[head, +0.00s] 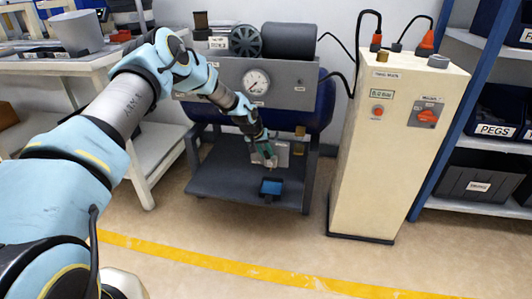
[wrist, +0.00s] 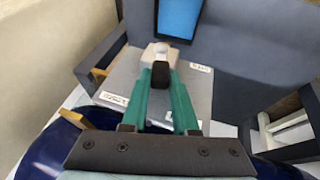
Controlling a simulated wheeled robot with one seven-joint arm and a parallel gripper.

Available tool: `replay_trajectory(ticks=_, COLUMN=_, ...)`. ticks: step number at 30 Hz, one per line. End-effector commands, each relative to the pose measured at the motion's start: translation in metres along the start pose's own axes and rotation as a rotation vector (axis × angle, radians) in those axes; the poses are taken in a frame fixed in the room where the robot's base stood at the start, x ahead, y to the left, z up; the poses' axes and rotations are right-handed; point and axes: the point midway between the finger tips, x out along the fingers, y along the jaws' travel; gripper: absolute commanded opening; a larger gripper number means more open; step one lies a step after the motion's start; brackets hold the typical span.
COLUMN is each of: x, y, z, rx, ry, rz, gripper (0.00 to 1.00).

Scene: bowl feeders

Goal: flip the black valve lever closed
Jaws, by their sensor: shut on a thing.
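In the wrist view my gripper (wrist: 160,80) has its two green fingers on either side of the black valve lever (wrist: 160,73), shut on it. A pale valve body (wrist: 152,50) with a rounded white part sits just beyond the fingertips. The valve is in front of a light grey labelled plate (wrist: 200,92). In the head view my gripper (head: 266,155) is low in front of the compressor stand, by the grey plate (head: 283,155). The lever cannot be made out there, so its exact angle is unclear.
A gauge panel (head: 255,84) and dark blue tank are above. A cream cabinet (head: 385,150) stands to the right and a workbench (head: 75,62) to the left. The floor in front is clear.

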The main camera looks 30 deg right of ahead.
Motion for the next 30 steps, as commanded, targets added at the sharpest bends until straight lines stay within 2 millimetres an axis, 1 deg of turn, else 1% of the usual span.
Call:
replay_trajectory(ticks=1, x=0.000, y=0.000, z=0.000, rx=0.000, ry=0.000, rz=0.000, gripper=0.14)
replay_trajectory(ticks=3, x=0.000, y=0.000, z=0.000, rx=0.000, ry=0.000, rz=0.000, gripper=0.06)
replay_trajectory(ticks=5, x=0.000, y=0.000, z=0.000, rx=0.000, ry=0.000, rz=0.000, gripper=0.00)
replay_trajectory(ticks=17, x=0.001, y=0.003, z=0.001, rx=0.008, ry=-0.002, rz=-0.013, gripper=0.00)
replay_trajectory(ticks=30, x=0.005, y=0.016, z=0.004, rx=0.094, ry=-0.007, rz=-0.215, gripper=0.00)
